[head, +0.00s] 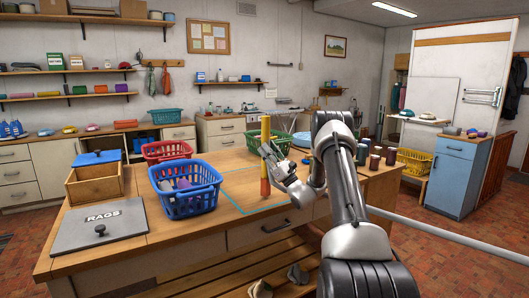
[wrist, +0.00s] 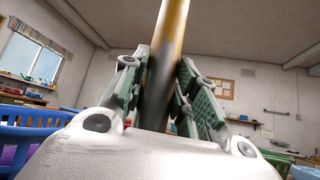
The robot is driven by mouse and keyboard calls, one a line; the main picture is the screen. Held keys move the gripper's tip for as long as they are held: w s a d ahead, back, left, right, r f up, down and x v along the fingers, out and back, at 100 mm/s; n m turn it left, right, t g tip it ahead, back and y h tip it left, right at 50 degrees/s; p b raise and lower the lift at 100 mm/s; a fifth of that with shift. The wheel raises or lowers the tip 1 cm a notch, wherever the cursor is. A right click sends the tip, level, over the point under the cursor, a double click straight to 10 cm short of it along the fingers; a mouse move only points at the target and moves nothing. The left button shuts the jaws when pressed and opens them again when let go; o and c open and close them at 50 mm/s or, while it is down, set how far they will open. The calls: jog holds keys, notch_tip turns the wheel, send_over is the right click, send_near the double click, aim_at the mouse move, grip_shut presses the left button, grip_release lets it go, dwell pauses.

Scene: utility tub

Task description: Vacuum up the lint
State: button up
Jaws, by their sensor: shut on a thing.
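My gripper (head: 270,158) is shut on an upright yellow-and-orange stick (head: 265,131), above the right part of the wooden workbench. In the wrist view the stick (wrist: 170,35) rises between the two green-padded fingers of my gripper (wrist: 164,92), which press it from both sides. The stick's lower end is near the bench top; I cannot tell whether it touches. I cannot tell whether this stick is part of a vacuum. I cannot make out any lint for certain.
On the workbench (head: 130,215) stand a blue basket (head: 188,203) with things in it, a red basket (head: 166,150), a green basket (head: 240,140), a wooden box (head: 93,184) and a grey RAGS lid (head: 100,226). Dark cups stand at right. A blue outline marks a mostly clear area.

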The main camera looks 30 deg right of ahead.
jog(key=shift+w, duration=4.8)
jog(key=shift+a+r, duration=0.2)
jog(key=shift+r, duration=2.7)
